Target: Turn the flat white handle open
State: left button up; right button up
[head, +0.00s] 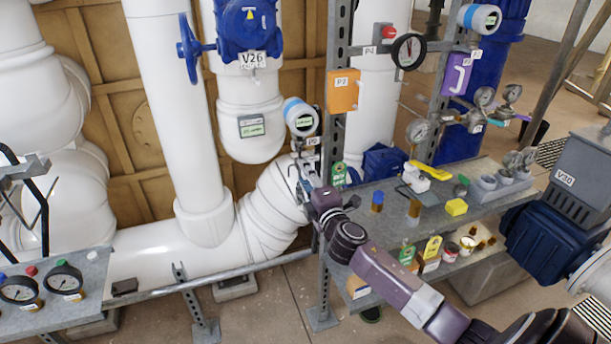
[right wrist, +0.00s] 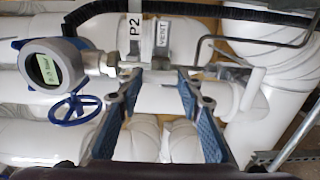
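My right gripper (head: 306,186) reaches up from the lower right to the fittings beside the thick white pipe (head: 270,205). In the right wrist view its two blue-padded fingers (right wrist: 159,88) stand apart, with nothing clearly held between them. Just beyond the fingertips is a small metal fitting with a white VENT tag (right wrist: 163,32) and a P2 tag (right wrist: 134,38). My left gripper does not show.
A round transmitter (right wrist: 51,68) and a blue handwheel (right wrist: 75,108) are left of the fingers. An upright strut (head: 335,120) stands close to my right gripper. A bench (head: 480,190) with loose parts is at right, and a gauge panel (head: 70,315) at lower left.

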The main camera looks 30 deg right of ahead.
jog(key=o, duration=0.4)
jog(key=shift+o, duration=0.2)
jog(key=v, duration=1.2)
jog(key=shift+f, duration=0.1)
jog(key=s+f+m+g+y, duration=0.1)
jog(key=s+f+m+g, duration=0.2)
jog(key=f, duration=1)
jog(key=s+f+m+g, duration=0.15)
jog(key=s+f, duration=0.35)
jog(key=f, duration=0.8)
jog(key=s+f+m+g+y, duration=0.1)
jog(key=s+f+m+g, duration=0.2)
jog(key=f, duration=1)
jog(key=s+a+f+m+g+y, duration=0.1)
jog(key=s+a+f+g, duration=0.25)
jog(key=s+f, duration=0.5)
jog(key=s+a+f+m+g, duration=0.15)
jog(key=s+a+f, duration=0.25)
jog(key=s+f, duration=0.5)
jog(key=s+a+f+m+g, duration=0.1)
jog(key=s+a+f+g, duration=0.1)
jog(key=s, duration=0.7)
jog(key=s+a+f+m+g+y, duration=0.1)
jog(key=s+a+f, duration=0.3)
jog(key=s, duration=0.6)
jog(key=shift+a+m+g, duration=0.45)
jog(key=shift+a+m, duration=0.05)
jog(key=shift+a, duration=0.4)
